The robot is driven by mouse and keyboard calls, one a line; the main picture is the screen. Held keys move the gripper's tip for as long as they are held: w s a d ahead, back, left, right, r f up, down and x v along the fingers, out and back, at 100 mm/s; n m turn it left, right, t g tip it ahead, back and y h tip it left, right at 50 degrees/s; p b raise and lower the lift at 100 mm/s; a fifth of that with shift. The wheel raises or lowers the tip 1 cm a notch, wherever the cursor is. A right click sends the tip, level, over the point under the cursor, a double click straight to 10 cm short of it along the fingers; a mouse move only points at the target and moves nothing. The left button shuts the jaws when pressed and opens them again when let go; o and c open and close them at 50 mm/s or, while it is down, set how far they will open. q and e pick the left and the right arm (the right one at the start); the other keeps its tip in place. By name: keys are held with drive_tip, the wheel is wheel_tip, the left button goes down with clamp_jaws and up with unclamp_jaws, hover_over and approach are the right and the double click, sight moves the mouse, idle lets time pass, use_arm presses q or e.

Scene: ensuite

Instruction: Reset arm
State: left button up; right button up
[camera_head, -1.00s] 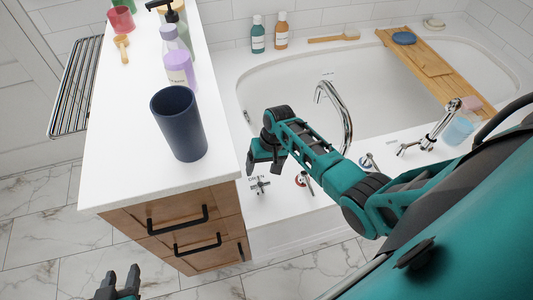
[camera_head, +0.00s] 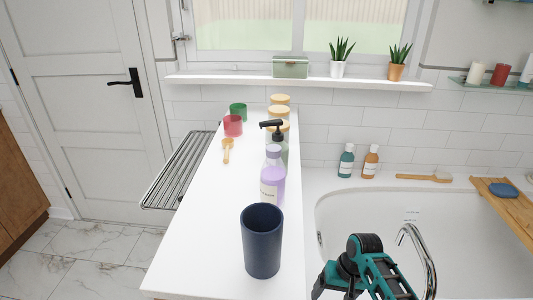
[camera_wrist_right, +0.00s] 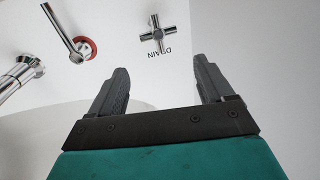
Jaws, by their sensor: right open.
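In the head view my right arm (camera_head: 366,265) reaches in at the bottom, just right of the white counter, over the near edge of the bathtub. Its fingers are cut off by the lower edge of that view. In the right wrist view my right gripper (camera_wrist_right: 160,85) is open, with nothing between its two dark fingers. A cross-shaped tap handle (camera_wrist_right: 156,36) marked DRAIN lies beyond the fingertips, apart from them. My left gripper is not in view.
A dark blue cup (camera_head: 262,245) stands at the counter's near end (camera_head: 195,265). Behind it are a purple bottle (camera_head: 271,185), a pump bottle (camera_head: 280,148) and several jars. The bathtub (camera_head: 350,225) has a curved faucet (camera_head: 428,255) close to my right arm. A towel rack (camera_head: 180,170) is on the left.

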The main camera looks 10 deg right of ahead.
drive_tip(key=s+a+f+n+t+h, duration=0.1)
drive_tip(key=s+a+f+n+t, duration=0.15)
drive_tip(key=s+t, duration=0.35)
drive_tip(key=s+a+r+n+t, duration=0.3)
drive_tip(key=s+a+r+t, duration=0.1)
drive_tip(key=s+r, duration=0.2)
drive_tip(key=shift+s+r+y, duration=0.4)
drive_tip(key=shift+r, duration=0.4)
